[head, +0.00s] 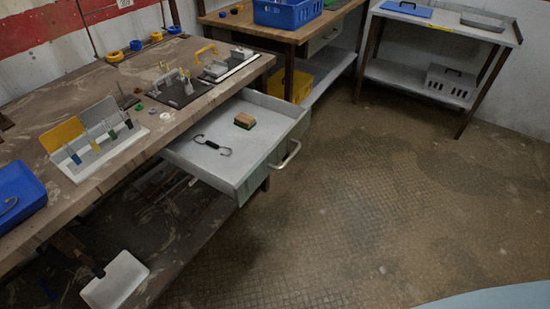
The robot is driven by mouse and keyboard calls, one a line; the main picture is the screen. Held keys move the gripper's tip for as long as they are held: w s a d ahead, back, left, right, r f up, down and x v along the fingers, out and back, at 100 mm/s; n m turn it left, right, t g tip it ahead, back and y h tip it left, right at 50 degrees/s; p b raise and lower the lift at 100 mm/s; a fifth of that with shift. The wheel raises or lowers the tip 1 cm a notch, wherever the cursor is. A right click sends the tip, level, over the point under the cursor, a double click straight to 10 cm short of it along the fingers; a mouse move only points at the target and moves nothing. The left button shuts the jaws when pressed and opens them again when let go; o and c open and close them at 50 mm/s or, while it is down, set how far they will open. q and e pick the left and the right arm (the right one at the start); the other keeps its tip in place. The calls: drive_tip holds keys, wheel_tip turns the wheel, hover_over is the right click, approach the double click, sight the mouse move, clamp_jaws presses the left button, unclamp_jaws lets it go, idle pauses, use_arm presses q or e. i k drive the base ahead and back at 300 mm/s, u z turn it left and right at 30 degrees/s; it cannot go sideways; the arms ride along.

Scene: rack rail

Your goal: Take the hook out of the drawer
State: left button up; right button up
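The drawer (238,178) under the brown workbench is pulled open toward the floor side. Its inside is light grey and it has a metal bar handle (287,156) on its front. A dark, S-shaped hook (212,145) lies flat on the drawer floor, in the left part. A small block with a tan side and dark top (244,121) lies in the drawer behind and to the right of the hook, apart from it. Neither of my grippers is in the head view.
The workbench (150,75) holds a white rack (100,150) with coloured tools, fixtures on dark plates (180,90), and a blue bin (18,195) at the left. A white tray (115,280) is below. The floor (370,200) in front of the drawer is clear.

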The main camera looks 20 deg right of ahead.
sight(209, 143)
drive_tip(key=z, duration=1.95)
drive_tip(key=i, duration=1.15)
drive_tip(key=u, duration=3.15)
